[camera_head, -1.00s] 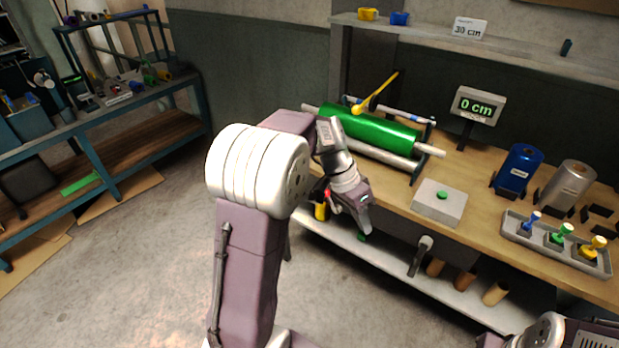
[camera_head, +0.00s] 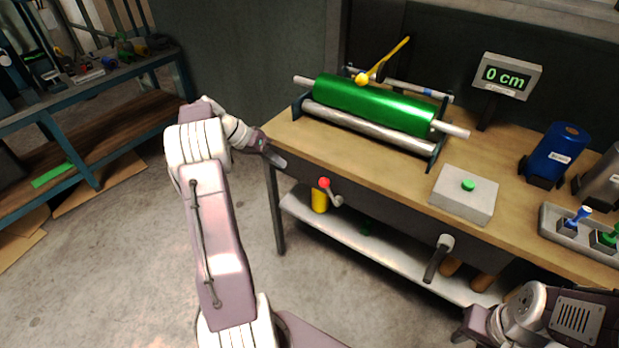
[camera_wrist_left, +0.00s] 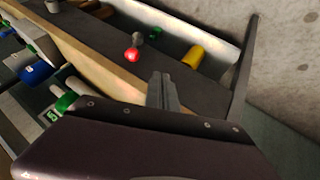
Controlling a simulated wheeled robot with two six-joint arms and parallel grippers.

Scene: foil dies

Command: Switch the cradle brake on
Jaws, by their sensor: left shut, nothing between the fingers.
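A short lever with a red knob (camera_head: 324,183) is mounted on the bench's front face, below the cradle (camera_head: 436,150). Its arm slants from a grey pivot up and left to the knob. The red knob (camera_wrist_left: 131,55) also shows in the left wrist view. The cradle carries a green foil roll (camera_head: 375,104). No label marks which part is the brake. My left gripper (camera_head: 281,162) is shut and empty, left of the red knob and apart from it; its fingers (camera_wrist_left: 164,90) show in the wrist view. My right gripper (camera_head: 464,333) is at the bottom right, its jaws unclear.
On the bench are a green-button box (camera_head: 463,194), a display reading 0 cm (camera_head: 506,76), a blue roll (camera_head: 554,155) and a tray (camera_head: 549,224).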

